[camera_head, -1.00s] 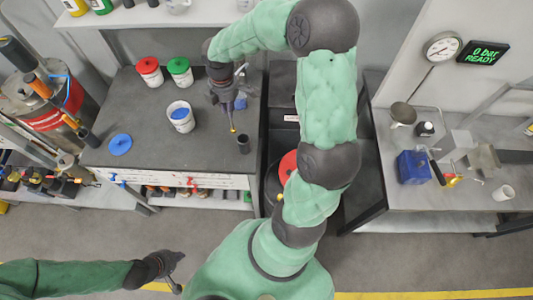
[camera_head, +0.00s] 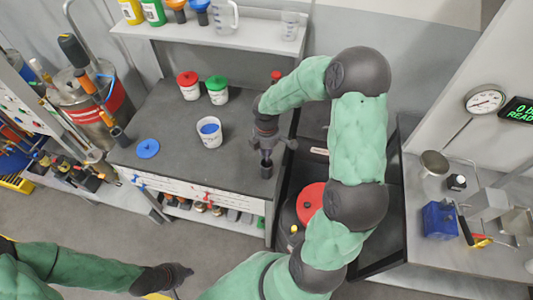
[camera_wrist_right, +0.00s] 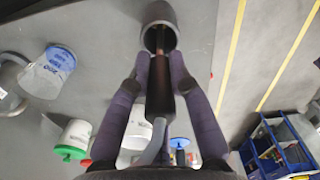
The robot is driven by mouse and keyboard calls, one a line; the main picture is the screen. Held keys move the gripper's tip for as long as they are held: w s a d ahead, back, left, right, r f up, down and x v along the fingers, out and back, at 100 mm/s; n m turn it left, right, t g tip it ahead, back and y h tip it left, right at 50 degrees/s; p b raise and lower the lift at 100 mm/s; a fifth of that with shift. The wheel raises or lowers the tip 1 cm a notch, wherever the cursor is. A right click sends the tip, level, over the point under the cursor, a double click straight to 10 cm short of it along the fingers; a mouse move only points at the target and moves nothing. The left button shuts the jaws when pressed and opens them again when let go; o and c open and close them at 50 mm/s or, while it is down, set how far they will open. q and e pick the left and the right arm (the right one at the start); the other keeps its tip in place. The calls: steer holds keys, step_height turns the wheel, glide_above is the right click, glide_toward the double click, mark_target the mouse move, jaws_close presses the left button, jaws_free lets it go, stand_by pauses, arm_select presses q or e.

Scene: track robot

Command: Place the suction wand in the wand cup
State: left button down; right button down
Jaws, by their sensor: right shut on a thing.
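My right gripper (camera_head: 267,143) is shut on the suction wand and holds it over the front right corner of the grey bench. In the right wrist view, the dark wand (camera_wrist_right: 159,92) lies between the two fingers (camera_wrist_right: 160,66), and its thin end reaches into the mouth of the wand cup (camera_wrist_right: 144,18). The dark, round wand cup (camera_head: 266,172) stands upright on the bench, just below the gripper. How deep the tip sits is hidden. My left gripper (camera_head: 178,276) is low at the left, away from the bench; its jaws are too unclear to read.
On the bench are a white tub with blue contents (camera_head: 209,133), a blue lid (camera_head: 147,149), a red-lidded jar (camera_head: 188,86) and a green-lidded jar (camera_head: 217,91). A shelf (camera_head: 200,31) stands behind. The bench's right edge is close to the cup.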

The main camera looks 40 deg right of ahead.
steer(key=shift+f, duration=0.35)
steer(key=shift+f, duration=0.15)
steer(key=c, duration=1.1)
jaws_free()
steer(key=shift+c, duration=0.2)
steer(key=shift+r, duration=0.5)
step_height(320, 180, up, 11)
steer(key=shift+r+p, duration=0.2)
steer(key=shift+p, duration=0.5)
